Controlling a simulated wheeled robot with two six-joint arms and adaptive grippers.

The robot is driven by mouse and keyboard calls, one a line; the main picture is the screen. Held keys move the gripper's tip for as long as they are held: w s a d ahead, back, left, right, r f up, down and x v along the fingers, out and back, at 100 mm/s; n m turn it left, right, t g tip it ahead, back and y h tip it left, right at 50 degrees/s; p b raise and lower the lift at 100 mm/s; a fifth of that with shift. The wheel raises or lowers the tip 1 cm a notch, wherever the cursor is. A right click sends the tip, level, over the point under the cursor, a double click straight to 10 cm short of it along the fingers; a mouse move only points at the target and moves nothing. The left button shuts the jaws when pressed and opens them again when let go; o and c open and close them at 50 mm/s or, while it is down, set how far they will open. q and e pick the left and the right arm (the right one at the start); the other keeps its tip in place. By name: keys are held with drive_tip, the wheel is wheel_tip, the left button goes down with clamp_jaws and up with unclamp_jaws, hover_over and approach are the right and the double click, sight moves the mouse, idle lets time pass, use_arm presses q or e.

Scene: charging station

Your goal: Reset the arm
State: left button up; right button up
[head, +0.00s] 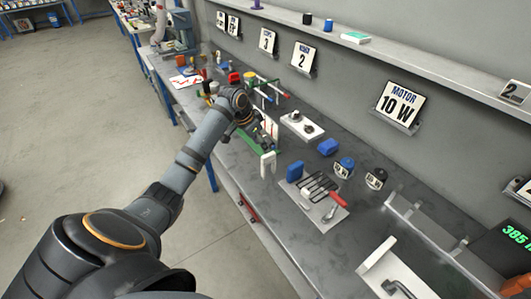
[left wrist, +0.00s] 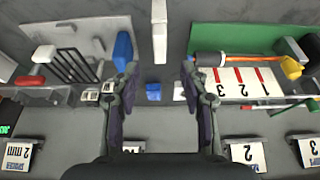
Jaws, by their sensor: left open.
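My left arm reaches from the lower left of the head view out over the workbench (head: 340,238). My left gripper (head: 256,136) is small there, beside the green rack (head: 273,128), and the arm partly hides it. In the left wrist view the two dark fingers of the left gripper (left wrist: 159,78) stand wide apart with nothing held between them. The white post (left wrist: 159,35) lies beyond the gap, with a small blue block (left wrist: 153,91) below it. My right gripper is in neither view.
The bench holds a tray with a black grill rack (head: 318,186), blue blocks (head: 328,147) and a white switch plate (head: 302,126). Open floor (head: 80,110) lies left of the bench.

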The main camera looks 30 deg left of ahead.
use_arm(q)
drive_tip(key=shift+v, duration=1.45)
drive_tip(key=s+d+f, duration=0.5)
drive_tip(key=d+f, duration=0.1)
drive_tip(key=f, duration=0.2)
drive_tip(key=s+d+f+n+y, duration=0.1)
drive_tip(key=s+d+f+n, duration=0.2)
drive_tip(key=s, duration=0.7)
drive_tip(key=s+d+f+y, duration=0.25)
drive_tip(key=s+d, duration=0.25)
drive_tip(key=s, duration=0.5)
drive_tip(key=s+a+f+n+g, duration=0.1)
drive_tip(key=s+f, duration=0.1)
drive_tip(key=f, duration=1.2)
drive_tip(key=s+a+f+g, duration=0.1)
drive_tip(key=s+a+f, duration=0.1)
drive_tip(key=f, duration=1.2)
drive_tip(key=s+a+f+g, duration=0.1)
drive_tip(key=s+f, duration=1.4)
drive_tip(key=s, duration=0.2)
drive_tip(key=shift+s+h, duration=0.25)
drive_tip(key=shift+h, duration=0.2)
